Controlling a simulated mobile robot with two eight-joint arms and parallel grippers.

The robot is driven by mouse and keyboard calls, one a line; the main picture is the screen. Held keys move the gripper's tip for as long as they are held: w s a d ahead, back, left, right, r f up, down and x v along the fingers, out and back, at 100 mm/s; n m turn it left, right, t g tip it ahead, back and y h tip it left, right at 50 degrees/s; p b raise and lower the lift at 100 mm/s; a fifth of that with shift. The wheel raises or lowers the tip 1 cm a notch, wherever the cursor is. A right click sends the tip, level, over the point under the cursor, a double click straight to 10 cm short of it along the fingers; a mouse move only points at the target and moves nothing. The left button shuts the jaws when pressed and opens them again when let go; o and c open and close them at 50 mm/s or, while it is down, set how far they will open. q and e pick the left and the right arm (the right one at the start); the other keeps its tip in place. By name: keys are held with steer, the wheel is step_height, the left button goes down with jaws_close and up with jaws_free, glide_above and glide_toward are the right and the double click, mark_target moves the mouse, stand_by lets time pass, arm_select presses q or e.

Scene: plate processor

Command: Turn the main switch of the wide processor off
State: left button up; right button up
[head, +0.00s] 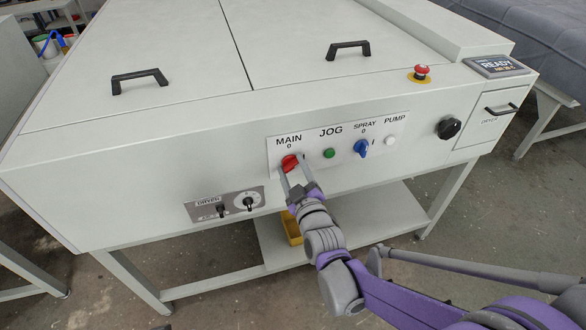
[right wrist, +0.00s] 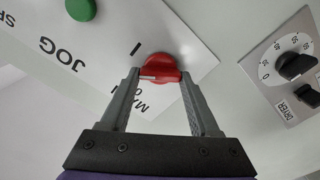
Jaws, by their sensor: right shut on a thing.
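The wide processor (head: 120,185) is a large pale cabinet. Its white control plate (head: 310,160) carries the red main switch (head: 289,163), under the labels MAIN and 0. My right gripper (head: 292,166) reaches the switch from below. In the right wrist view the red switch (right wrist: 160,68) sits between the fingertips of my right gripper (right wrist: 160,78), which is shut on it. The white mark on its knob points left there, between the I and 0 labels. My left gripper is not in view.
Right of the switch are a green JOG button (head: 329,153), a blue SPRAY switch (head: 361,148) and a white PUMP button (head: 390,140). A dryer panel (head: 225,204) lies lower left. A red emergency button (head: 421,72) and a READY display (head: 496,66) are on top.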

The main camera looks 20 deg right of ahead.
steer(key=n, duration=0.5)
steer(key=shift+a+f+n, duration=0.1)
steer(key=shift+n, duration=0.2)
steer(key=n, duration=0.5)
steer(key=shift+f, duration=0.1)
stand_by(0.3)
steer(key=o, duration=1.4)
steer(key=shift+c, duration=0.2)
steer(key=s, duration=1.1)
steer(key=shift+d+p, duration=0.2)
steer(key=shift+p, duration=0.1)
